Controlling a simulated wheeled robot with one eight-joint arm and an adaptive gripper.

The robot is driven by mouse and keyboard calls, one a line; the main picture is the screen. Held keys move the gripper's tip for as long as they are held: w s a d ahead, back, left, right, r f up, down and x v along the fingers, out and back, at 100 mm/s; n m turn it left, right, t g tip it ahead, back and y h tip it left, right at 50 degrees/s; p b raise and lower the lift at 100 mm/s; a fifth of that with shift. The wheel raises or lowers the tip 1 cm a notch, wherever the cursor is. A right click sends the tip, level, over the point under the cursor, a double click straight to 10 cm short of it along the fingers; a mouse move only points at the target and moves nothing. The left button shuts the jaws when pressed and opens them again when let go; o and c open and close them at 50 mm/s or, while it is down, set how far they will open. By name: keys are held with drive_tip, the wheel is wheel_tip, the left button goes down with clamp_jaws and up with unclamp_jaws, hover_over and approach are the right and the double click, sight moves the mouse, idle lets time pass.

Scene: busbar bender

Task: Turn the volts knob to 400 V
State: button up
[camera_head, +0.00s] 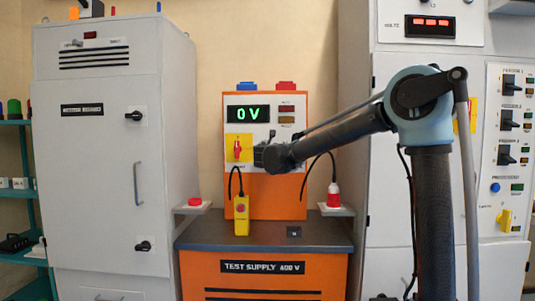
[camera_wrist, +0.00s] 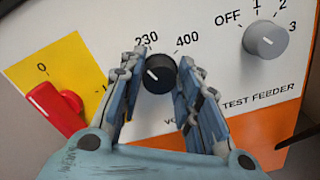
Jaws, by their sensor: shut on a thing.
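The volts knob (camera_wrist: 159,74) is a small black dial on the white panel, with 230 printed above it to the left and 400 above it to the right in the wrist view. Its white mark points to the upper left, nearer the 230 side than the 400 side. My gripper (camera_wrist: 160,70) has one finger on each side of the knob and is shut on it. In the head view my gripper (camera_head: 265,156) is at the orange test supply's panel and hides the knob. The green display (camera_head: 248,114) reads 0 V.
A red switch handle (camera_wrist: 55,108) on a yellow plate sits left of my fingers, pointing near 0. A grey feeder knob (camera_wrist: 266,40) marked OFF, 1, 2, 3 sits to the right.

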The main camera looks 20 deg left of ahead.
drive_tip(key=shift+d+f+m, duration=0.1)
drive_tip(key=shift+f+m, duration=0.05)
drive_tip(key=shift+m, duration=3.95)
drive_tip(key=shift+d+f+m, duration=0.1)
drive_tip(key=shift+f+m, duration=0.05)
drive_tip(key=shift+m, duration=3.95)
drive_tip(key=o, duration=1.1)
drive_tip(key=shift+a, duration=0.1)
drive_tip(key=shift+c, duration=0.2)
drive_tip(key=v, duration=1.2)
